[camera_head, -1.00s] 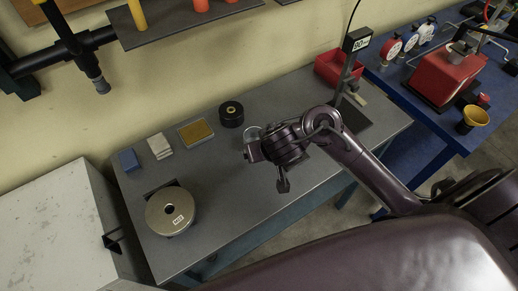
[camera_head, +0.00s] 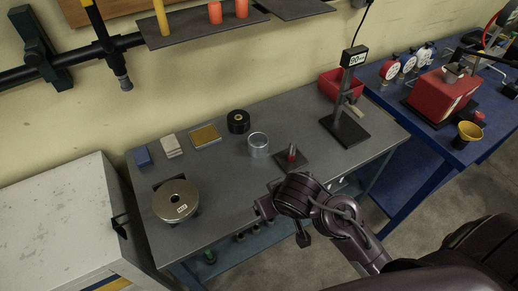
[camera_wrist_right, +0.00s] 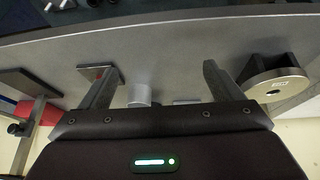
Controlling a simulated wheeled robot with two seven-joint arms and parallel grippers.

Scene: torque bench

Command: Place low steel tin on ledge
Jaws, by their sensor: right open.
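A low silvery cylinder (camera_head: 258,147), which looks like the steel tin, stands upright on the grey bench. It also shows in the right wrist view (camera_wrist_right: 140,94), in the gap between the fingers but beyond them. My right gripper (camera_wrist_right: 158,68) is open and empty. In the head view my right wrist is over the bench's front edge, nearer the camera than the tin and apart from it. A dark ledge (camera_head: 192,34) is fixed on the wall above the bench, with a yellow and orange-red cylinders on it. My left gripper is not in view.
Near the tin are a black roll (camera_head: 238,121) and a small plate with a red peg (camera_head: 291,157). A labelled steel disc (camera_head: 175,201) is at bench left. A gauge stand (camera_head: 347,126) and red bin (camera_head: 339,83) are at right. Bare bench lies before the tin.

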